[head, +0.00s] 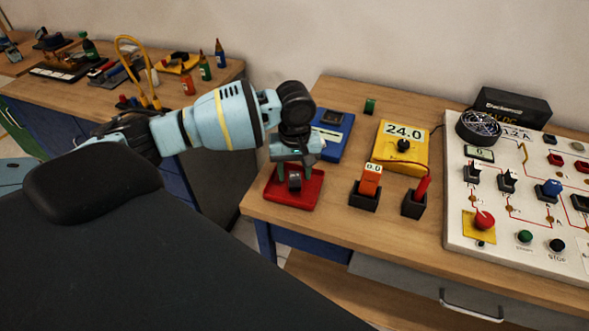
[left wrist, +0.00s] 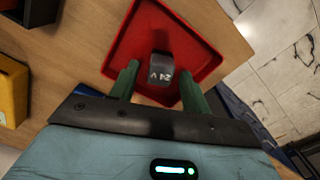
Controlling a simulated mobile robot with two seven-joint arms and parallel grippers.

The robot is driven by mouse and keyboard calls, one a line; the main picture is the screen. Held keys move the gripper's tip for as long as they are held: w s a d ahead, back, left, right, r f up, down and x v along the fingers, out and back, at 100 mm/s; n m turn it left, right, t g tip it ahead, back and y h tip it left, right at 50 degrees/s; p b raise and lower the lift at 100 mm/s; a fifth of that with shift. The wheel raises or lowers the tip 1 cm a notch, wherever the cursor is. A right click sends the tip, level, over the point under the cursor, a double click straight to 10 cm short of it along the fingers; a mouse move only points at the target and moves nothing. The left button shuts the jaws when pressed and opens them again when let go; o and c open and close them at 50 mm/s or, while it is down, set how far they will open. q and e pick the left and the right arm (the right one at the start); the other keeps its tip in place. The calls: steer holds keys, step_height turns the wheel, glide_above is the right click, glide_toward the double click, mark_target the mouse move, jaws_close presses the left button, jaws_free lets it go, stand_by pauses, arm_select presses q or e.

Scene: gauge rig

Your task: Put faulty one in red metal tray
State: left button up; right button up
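A red metal tray (head: 312,201) lies at the near left corner of the right-hand table, and it fills the upper middle of the left wrist view (left wrist: 122,52). A small dark grey block (head: 295,181) is in the tray; in the left wrist view the block (left wrist: 160,73) shows white "24V" lettering. My left gripper (head: 294,162) points down over the tray. Its green fingers (left wrist: 158,82) stand on either side of the block, with a gap on each side. It is open. My right gripper is in neither view.
Behind the red tray is a blue tray (head: 340,138) with a dark item. To the right stand an orange meter (head: 370,180) reading 0.0, a red probe (head: 423,187) in a black holder, a yellow 24.0 unit (head: 412,158) and a white switch panel (head: 470,225).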

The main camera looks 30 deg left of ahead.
mark_target(295, 175)
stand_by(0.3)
arm_select(q)
step_height(295, 175, up, 12)
steer(key=p, duration=0.1)
steer(key=shift+r, duration=0.15)
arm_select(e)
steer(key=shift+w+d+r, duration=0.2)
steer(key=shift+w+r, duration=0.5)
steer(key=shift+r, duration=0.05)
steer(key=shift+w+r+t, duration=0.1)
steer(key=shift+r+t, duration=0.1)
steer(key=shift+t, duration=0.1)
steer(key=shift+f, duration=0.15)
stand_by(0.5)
